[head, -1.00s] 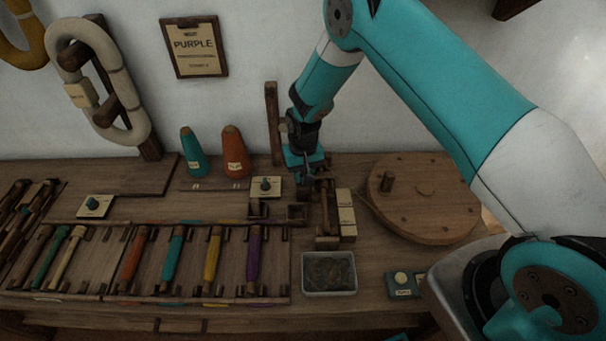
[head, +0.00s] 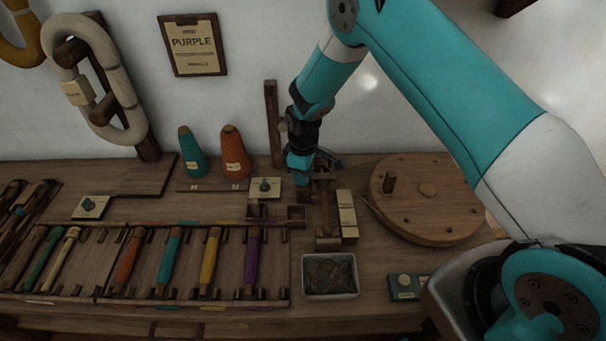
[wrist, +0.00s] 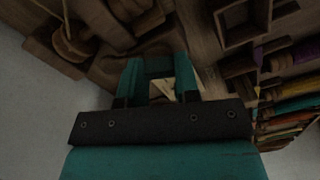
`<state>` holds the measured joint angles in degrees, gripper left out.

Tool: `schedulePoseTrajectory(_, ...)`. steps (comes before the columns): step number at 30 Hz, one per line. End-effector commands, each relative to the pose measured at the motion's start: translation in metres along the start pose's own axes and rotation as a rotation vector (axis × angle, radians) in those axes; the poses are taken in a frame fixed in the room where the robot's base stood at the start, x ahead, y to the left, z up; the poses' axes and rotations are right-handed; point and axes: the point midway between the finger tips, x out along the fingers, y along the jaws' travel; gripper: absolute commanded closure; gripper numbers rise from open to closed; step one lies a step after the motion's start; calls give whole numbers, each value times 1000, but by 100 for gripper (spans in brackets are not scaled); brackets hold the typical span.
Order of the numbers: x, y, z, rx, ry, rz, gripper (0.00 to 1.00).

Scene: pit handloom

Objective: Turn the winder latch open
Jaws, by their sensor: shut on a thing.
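The winder (head: 326,212) is a dark wooden frame on the bench, just left of a stack of cream blocks. My gripper (head: 303,178) is down at the back of the winder, its wrist tilted. In the wrist view both teal fingers of my gripper (wrist: 162,88) point at dark wooden parts, with a pale cream patch showing between them. The jaws are shut on a small part there, which I take to be the winder latch. The latch itself is mostly hidden by the fingers, and its angle cannot be made out.
A round wooden disc (head: 425,203) with a peg stands to the right. A cream plate with a teal knob (head: 265,185) is close on the left, near the orange cone (head: 235,152). A metal tray (head: 330,291) and a rack with several coloured bobbins (head: 210,262) lie in front.

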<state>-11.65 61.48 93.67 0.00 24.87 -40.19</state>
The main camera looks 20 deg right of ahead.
Motion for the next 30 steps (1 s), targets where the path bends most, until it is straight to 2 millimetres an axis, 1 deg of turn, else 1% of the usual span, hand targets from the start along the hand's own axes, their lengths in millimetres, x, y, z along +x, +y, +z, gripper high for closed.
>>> schedulePoseTrajectory(6, 0, 0, 0, -168, 1, 1, 94)
schedulePoseTrajectory(15, 0, 0, 0, -317, 1, 1, 94)
schedulePoseTrajectory(21, -1, 0, 0, -358, 1, 1, 94)
schedulePoseTrajectory(30, -1, 0, 0, -369, 1, 1, 94)
